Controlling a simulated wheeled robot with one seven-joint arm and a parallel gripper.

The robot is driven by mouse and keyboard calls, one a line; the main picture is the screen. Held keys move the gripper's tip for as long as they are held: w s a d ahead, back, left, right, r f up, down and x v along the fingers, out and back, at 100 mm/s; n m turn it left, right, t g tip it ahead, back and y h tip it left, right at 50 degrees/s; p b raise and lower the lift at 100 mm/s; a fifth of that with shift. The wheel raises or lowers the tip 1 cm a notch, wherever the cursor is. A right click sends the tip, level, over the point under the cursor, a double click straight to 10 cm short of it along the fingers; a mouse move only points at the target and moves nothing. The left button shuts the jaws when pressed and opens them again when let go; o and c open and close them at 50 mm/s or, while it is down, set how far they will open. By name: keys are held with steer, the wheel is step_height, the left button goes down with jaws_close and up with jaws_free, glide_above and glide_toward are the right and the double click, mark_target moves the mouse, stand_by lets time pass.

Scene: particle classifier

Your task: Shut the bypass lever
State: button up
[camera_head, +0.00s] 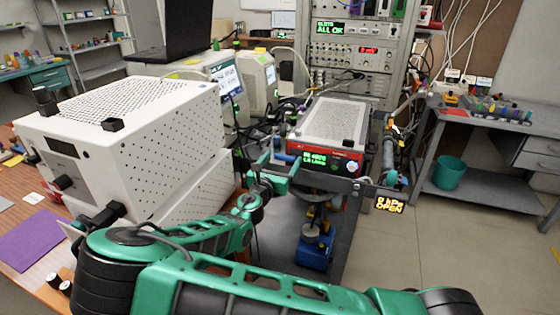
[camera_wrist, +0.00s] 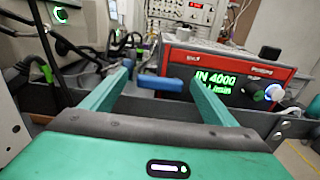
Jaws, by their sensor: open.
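A blue handle (camera_wrist: 165,84), which looks like the bypass lever, lies roughly level across the wrist view, in front of a red-fronted instrument. In the head view a small blue piece of it (camera_head: 285,158) shows at the instrument's left front corner. My gripper (camera_wrist: 162,76) is open, its two green fingers on either side of the blue handle. I cannot tell whether either finger touches it. In the head view my gripper (camera_head: 279,166) is small and partly hidden by my own wrist. A small display (camera_head: 389,205) reads "0 kPa OPEN".
The red-fronted instrument (camera_head: 325,160) stands on a grey cart just behind the handle. A white perforated box (camera_head: 130,145) stands on the bench at left. Cables and tubes run beside the instrument. A grey table (camera_head: 480,110) is at right, with open floor before it.

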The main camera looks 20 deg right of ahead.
steer(key=shift+w+d, duration=0.4)
steer(key=shift+w, duration=0.15)
steer(key=c, duration=1)
steer(key=shift+a, duration=0.2)
steer(key=shift+c, duration=0.2)
steer(key=shift+r, duration=0.1)
steer(key=m, duration=0.3)
steer(key=shift+s+d+r+m, duration=0.1)
steer(key=shift+d+r+m, duration=0.2)
steer(key=shift+r, duration=0.1)
steer(key=shift+s+d+r+m, duration=0.1)
steer(key=shift+d+r+m, duration=0.05)
steer(key=shift+m, duration=0.7)
steer(key=shift+s+d+r+m, duration=0.1)
steer(key=shift+r+m, duration=0.05)
steer(key=shift+m, duration=0.75)
steer(key=shift+s+d+r+m, duration=0.1)
steer(key=shift+d+r+m, duration=0.05)
steer(key=shift+m, duration=0.7)
